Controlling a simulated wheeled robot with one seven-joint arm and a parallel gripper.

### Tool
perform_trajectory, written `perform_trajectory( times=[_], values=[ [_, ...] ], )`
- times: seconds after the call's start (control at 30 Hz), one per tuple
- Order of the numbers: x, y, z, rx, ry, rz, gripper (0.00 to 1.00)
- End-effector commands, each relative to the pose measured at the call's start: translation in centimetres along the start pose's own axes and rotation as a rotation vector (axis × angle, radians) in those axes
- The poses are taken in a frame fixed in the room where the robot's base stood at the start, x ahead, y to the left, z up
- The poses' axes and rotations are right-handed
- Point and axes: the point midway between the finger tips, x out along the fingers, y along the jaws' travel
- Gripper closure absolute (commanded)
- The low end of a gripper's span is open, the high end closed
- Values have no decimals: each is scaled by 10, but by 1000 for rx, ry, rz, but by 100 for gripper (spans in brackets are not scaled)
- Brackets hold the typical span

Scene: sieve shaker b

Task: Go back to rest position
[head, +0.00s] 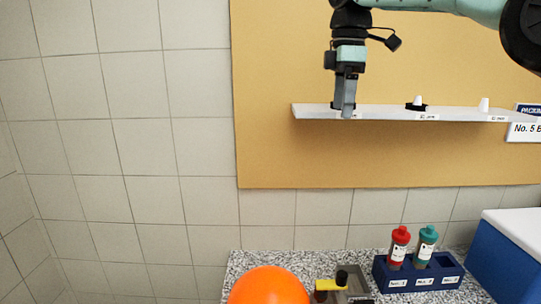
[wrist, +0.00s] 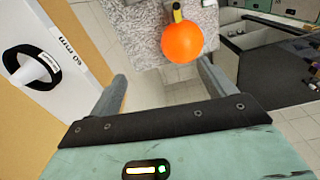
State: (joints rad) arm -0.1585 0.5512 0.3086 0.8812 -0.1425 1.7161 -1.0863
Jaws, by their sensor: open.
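My gripper (head: 345,108) is at the left part of the white wall shelf (head: 385,112) in the head view, its fingers pointing down in front of the shelf edge. In the wrist view the gripper (wrist: 163,80) has its two fingers spread wide with nothing between them. A black ring-shaped item with a white piece in it (wrist: 32,68) lies on the shelf, left of and apart from the fingers. In the head view that item is mostly hidden behind my gripper.
An orange ball (head: 269,287) is at the speckled counter (head: 245,262) below. A blue rack (head: 418,278) holds a red bottle (head: 398,247) and a green bottle (head: 426,245). A black item with a white top (head: 417,104) and a white piece (head: 484,104) stand farther right on the shelf.

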Motion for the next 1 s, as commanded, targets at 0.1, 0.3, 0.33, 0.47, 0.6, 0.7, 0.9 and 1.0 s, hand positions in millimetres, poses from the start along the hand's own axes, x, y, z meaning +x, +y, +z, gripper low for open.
perform_trajectory(
  times=[0.1, 0.3, 0.33, 0.47, 0.6, 0.7, 0.9, 1.0],
  values=[
    [32, -20, -17, 32, 6, -4, 18],
    [106, -80, -49, 143, 26, -14, 18],
    [120, -91, -53, 165, 28, -16, 18],
    [176, -142, -61, 266, 39, -26, 18],
    [240, -202, -57, 390, 42, -36, 18],
    [286, -245, -44, 489, 40, -39, 18],
    [366, -320, -5, 678, 32, -33, 18],
    [391, -344, 13, 749, 29, -27, 18]
  ],
)
